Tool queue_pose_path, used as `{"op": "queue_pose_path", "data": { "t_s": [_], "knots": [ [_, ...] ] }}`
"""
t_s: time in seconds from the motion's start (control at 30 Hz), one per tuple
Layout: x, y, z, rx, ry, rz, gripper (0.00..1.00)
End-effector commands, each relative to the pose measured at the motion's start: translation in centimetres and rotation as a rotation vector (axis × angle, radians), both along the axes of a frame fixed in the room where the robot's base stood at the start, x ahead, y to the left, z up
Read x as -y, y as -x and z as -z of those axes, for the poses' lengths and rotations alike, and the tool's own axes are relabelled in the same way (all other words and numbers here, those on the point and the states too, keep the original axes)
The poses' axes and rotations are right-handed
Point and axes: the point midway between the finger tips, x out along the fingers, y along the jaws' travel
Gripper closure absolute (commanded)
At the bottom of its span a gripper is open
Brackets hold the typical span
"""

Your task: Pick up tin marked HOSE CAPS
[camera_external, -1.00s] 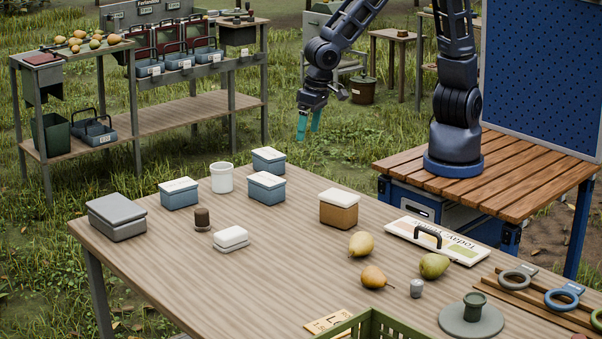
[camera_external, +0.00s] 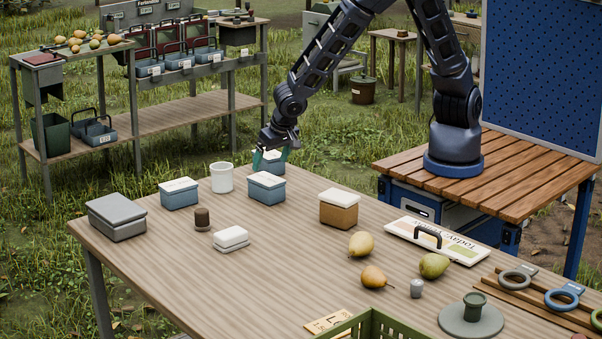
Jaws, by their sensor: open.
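Three similar blue tins with pale lids stand on the table. One is the back tin (camera_external: 274,170), one is the tin just in front of it (camera_external: 267,193), and one is the left tin (camera_external: 180,197). Their lid markings are too small to read, so I cannot tell which is HOSE CAPS. My gripper (camera_external: 271,160), with teal fingers, is open and down at the back tin. Its fingers appear to be on either side of the lid and partly hide it. Whether they touch the tin I cannot tell.
A white cup (camera_external: 222,178) stands left of the back tins. A brown box with a white lid (camera_external: 339,211) stands to the right. A grey box (camera_external: 117,219), a brown stopper (camera_external: 202,220) and a small white box (camera_external: 231,240) are nearby. Pears (camera_external: 361,244) lie further forward.

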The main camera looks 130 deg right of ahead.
Motion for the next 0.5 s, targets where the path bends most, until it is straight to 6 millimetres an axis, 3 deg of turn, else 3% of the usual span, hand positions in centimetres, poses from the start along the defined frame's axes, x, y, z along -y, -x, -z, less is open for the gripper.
{"op": "queue_pose_path", "data": {
  "t_s": [0.3, 0.5],
  "knots": [
    [1.4, 0.0, 3.4, -0.002, -0.001, 0.001, 0.12],
    [1.6, 0.0, 4.1, 0.0, -0.001, -0.001, 0.12]
  ]
}}
